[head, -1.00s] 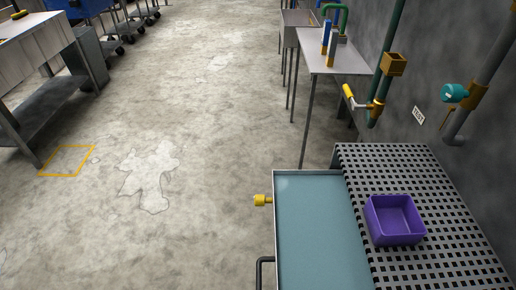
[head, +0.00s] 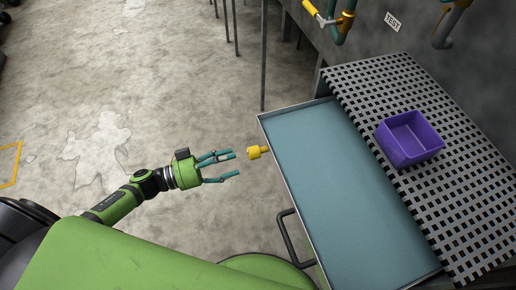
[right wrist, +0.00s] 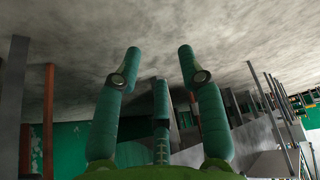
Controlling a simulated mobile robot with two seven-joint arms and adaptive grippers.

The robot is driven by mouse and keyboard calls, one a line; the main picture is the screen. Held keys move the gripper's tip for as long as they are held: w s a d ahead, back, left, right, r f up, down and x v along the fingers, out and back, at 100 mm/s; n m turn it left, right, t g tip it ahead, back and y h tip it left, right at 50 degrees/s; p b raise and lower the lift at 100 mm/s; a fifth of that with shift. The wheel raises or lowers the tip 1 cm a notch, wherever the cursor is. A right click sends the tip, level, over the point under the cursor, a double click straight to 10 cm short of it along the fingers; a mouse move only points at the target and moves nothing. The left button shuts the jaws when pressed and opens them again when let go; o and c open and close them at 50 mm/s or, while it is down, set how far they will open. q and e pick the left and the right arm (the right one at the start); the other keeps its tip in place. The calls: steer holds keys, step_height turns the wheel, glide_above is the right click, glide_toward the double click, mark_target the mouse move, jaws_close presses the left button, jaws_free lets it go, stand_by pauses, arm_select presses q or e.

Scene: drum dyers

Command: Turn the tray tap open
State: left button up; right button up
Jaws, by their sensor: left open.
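The tray tap (head: 258,152) is a small yellow knob on the left outer side of the tray, near its far corner in the head view. The shallow metal tray (head: 340,190) has a blue-grey inside. My left gripper (head: 238,163) is open and empty, just left of the tap, its teal fingers pointing at it. A small gap shows between the fingertips and the knob. My right gripper (right wrist: 160,62) shows only in the right wrist view, with its green fingers spread and nothing between them.
A purple bin (head: 410,138) stands on the perforated grating (head: 460,165) right of the tray. A bent dark handle or pipe (head: 290,238) sticks out below the tap. A yellow-handled wall tap (head: 322,14) is at the back. The floor at left is clear.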

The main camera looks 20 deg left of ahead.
mark_target(252, 155)
arm_select(q)
steer(key=x, duration=0.7)
steer(key=shift+s, duration=0.1)
